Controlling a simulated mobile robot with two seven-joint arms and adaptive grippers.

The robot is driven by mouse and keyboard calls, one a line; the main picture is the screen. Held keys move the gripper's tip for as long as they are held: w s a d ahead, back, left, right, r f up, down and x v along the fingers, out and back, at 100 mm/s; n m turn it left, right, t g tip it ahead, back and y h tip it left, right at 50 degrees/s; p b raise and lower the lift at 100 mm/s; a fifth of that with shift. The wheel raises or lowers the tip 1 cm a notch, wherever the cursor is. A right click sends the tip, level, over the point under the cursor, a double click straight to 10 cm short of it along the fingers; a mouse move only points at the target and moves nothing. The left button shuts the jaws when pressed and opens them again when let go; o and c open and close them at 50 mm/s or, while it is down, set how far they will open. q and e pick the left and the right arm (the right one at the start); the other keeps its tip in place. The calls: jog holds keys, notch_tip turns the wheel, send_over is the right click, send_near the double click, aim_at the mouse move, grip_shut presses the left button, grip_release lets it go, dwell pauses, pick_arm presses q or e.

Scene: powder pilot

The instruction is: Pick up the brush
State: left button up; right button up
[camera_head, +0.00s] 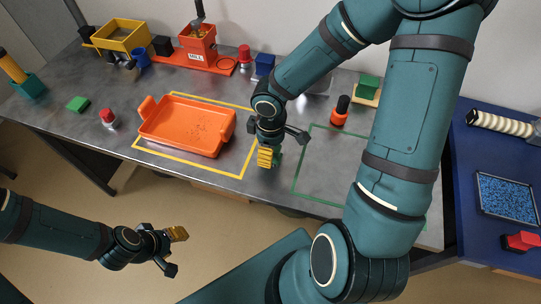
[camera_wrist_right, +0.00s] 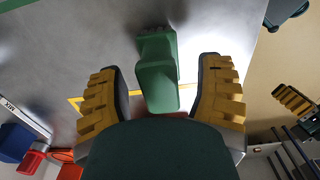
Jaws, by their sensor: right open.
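A green block-like object with a stepped handle (camera_wrist_right: 158,75), seemingly the brush, stands between the fingers of my right gripper (camera_wrist_right: 161,66) in the right wrist view. Gaps show on both sides of it, so the gripper is open around it and not clamped. In the head view my right gripper (camera_head: 268,156) is low over the front of the grey table, and only a sliver of the green object (camera_head: 277,158) shows beside it. Its lower part is hidden. My left gripper (camera_head: 174,252) is open and empty in front of the table.
An orange tray (camera_head: 187,141) with dark specks lies left of the right gripper. A black-topped orange object (camera_head: 340,112) stands to its right, near a green outline. An orange machine (camera_head: 198,45) and yellow bin (camera_head: 122,38) stand behind. A blue table (camera_head: 490,145) is at right.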

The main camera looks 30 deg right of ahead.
jog(key=shift+f, duration=0.35)
grip_shut()
notch_tip(320, 180, up, 9)
jog(key=p, duration=0.4)
jog(key=shift+r, duration=0.6)
